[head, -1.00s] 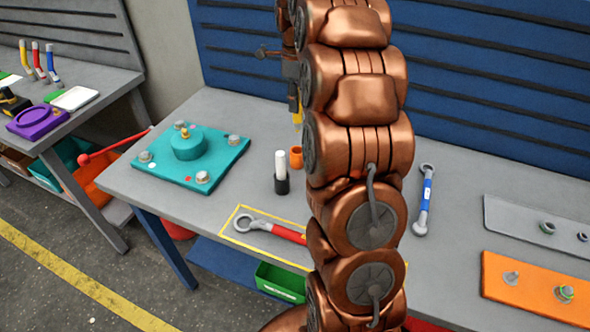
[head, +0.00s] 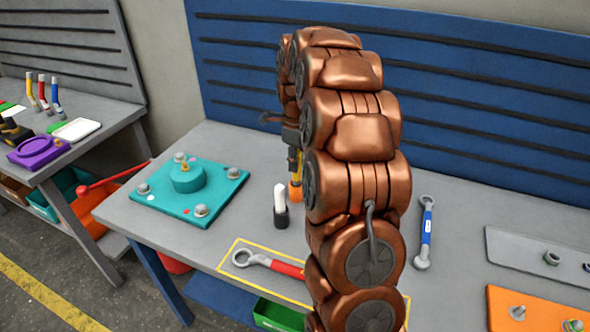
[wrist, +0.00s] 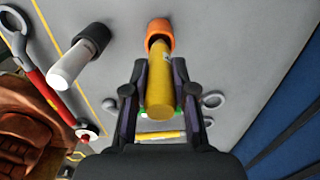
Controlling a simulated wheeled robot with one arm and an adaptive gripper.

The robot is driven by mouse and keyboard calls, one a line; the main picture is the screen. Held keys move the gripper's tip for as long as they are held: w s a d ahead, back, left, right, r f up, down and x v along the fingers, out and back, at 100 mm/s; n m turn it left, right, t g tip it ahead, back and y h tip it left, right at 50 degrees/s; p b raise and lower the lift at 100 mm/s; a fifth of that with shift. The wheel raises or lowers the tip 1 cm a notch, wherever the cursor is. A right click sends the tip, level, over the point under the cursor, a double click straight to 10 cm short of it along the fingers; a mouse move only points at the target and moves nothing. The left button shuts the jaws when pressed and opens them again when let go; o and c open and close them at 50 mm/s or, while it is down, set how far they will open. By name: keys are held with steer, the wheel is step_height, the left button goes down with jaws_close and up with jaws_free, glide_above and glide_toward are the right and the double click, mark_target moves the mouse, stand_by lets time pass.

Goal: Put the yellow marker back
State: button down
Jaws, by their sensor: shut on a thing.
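The yellow marker (wrist: 160,85) is held between the two fingers of my gripper (wrist: 160,72) in the wrist view. Its far end meets the mouth of the orange cup-shaped holder (wrist: 160,28). I cannot tell how deep it sits inside. In the head view the marker (head: 292,160) stands about upright, with its lower end at the orange holder (head: 295,191). My gripper (head: 291,137) is just above the holder, partly hidden by my arm.
A white marker (head: 280,192) stands in a black holder (head: 281,217) close to the left. A red-handled wrench (head: 287,268) lies in a yellow outline in front. A teal plate (head: 225,190) with bolts is at left. A blue wrench (head: 427,225) lies to the right.

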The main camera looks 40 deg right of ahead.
steer(key=shift+f+p, duration=0.5)
steer(key=shift+f, duration=1.35)
steer(key=shift+s+f, duration=0.1)
steer(key=shift+f, duration=0.1)
steer(key=c, duration=0.9)
jaws_free()
steer(key=shift+c, duration=0.2)
steer(key=shift+r, duration=0.1)
step_height(320, 180, up, 12)
steer(key=b, duration=0.3)
steer(key=shift+r, duration=0.1)
steer(key=shift+a, duration=0.15)
